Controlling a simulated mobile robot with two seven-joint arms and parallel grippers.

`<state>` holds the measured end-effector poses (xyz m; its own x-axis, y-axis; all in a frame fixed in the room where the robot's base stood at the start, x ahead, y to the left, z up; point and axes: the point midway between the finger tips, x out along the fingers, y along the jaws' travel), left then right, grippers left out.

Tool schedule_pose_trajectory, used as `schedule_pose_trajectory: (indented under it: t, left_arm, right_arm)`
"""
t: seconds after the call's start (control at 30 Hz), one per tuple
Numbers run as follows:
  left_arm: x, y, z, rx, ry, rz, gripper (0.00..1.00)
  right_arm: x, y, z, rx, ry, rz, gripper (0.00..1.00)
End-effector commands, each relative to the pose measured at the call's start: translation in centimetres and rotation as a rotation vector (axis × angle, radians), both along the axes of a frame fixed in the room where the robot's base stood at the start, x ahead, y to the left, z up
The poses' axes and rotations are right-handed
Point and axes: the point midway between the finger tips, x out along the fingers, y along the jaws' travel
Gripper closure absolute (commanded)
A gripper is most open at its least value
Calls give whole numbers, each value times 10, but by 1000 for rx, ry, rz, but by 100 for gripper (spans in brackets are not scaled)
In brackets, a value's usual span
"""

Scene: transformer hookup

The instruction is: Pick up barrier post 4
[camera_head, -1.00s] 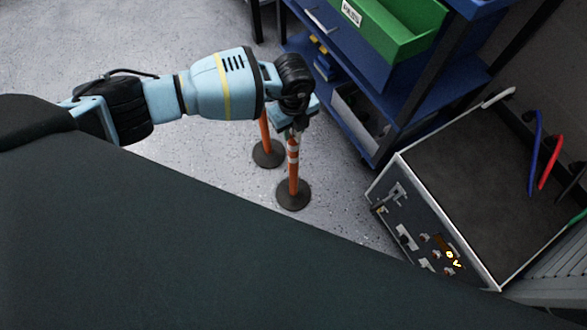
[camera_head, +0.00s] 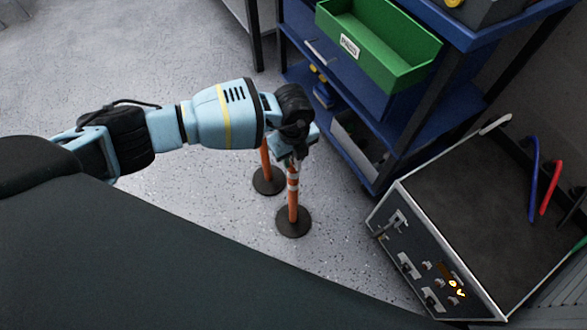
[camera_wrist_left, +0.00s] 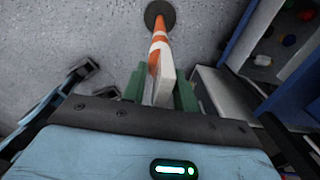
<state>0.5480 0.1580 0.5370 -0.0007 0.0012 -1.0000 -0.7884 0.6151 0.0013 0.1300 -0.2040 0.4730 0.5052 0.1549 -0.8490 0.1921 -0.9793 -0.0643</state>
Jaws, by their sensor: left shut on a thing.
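Two orange-and-white barrier posts stand on round dark bases on the floor in the head view; no numbers are readable on them. My left gripper (camera_head: 293,156) points down at the top of the nearer post (camera_head: 293,205) and is shut on it. In the left wrist view the striped post (camera_wrist_left: 160,45) runs between the green fingers (camera_wrist_left: 160,88) to its dark base, with a white flat piece beside it. The other post (camera_head: 266,160) stands just behind and to the left, partly hidden by my gripper. My right gripper does not show.
A blue shelf unit with an open green drawer (camera_head: 385,55) stands close behind the posts on the right. Speckled floor (camera_head: 180,50) is clear on the left.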

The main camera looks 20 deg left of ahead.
Motion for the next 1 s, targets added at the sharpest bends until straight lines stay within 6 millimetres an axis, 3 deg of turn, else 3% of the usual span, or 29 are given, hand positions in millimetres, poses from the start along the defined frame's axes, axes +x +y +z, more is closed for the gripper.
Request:
schedule_pose_trajectory:
  t: [0.43,0.77,1.0]
  left_arm:
    - [2,-1,38,-4,-6,0,100]
    - [-29,-2,39,-3,-3,-2,100]
    - [-74,-4,44,-4,-2,-4,100]
  right_arm:
    - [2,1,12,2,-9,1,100]
    - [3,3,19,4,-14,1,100]
    - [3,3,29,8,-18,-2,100]
